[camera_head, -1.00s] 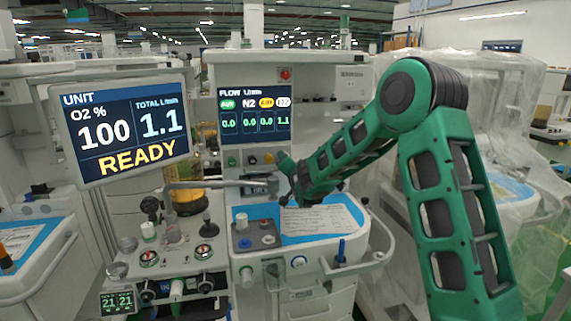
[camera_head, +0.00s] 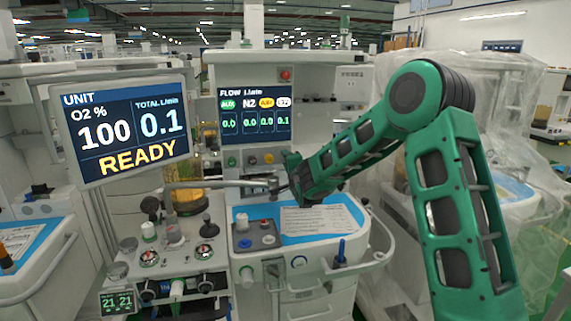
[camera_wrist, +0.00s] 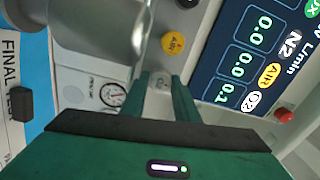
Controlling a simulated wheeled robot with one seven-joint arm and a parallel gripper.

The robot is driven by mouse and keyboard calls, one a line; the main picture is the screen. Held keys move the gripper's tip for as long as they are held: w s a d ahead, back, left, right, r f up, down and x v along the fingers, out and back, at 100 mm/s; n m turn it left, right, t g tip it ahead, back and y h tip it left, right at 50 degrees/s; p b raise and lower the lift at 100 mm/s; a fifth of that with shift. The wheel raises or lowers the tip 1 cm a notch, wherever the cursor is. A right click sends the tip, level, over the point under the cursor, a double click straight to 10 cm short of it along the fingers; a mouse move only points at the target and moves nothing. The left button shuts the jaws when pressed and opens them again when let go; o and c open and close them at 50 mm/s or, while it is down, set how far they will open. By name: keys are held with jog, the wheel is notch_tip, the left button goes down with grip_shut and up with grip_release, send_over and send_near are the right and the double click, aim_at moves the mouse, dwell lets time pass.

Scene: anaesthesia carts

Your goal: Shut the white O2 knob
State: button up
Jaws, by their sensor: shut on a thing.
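The white O2 knob (camera_wrist: 161,82) is on the panel below the flow display. In the wrist view it shows small and pale between the fingertips, partly covered by them. My gripper (camera_wrist: 162,84) is shut on it; in the head view my gripper (camera_head: 286,161) hides the knob. The flow display (camera_head: 255,114) reads 0.1 in its rightmost column, under the white O2 label. The unit screen (camera_head: 126,130) reads total 0.1 L/min, O2 100 % and READY.
The yellow AIR knob (camera_wrist: 172,43) is close beside the fingers. A metal arm (camera_head: 222,184) crosses in front of the cart left of my gripper. A paper sheet (camera_head: 318,220) lies on the blue worktop.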

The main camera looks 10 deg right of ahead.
jog(key=shift+d+f, duration=0.3)
jog(key=o, duration=1.1)
jog(key=shift+a+r, duration=0.1)
jog(key=shift+s+a, duration=0.1)
jog(key=shift+s, duration=0.05)
jog(key=s, duration=1)
jog(key=shift+s+r, duration=0.1)
jog(key=shift+s, duration=0.15)
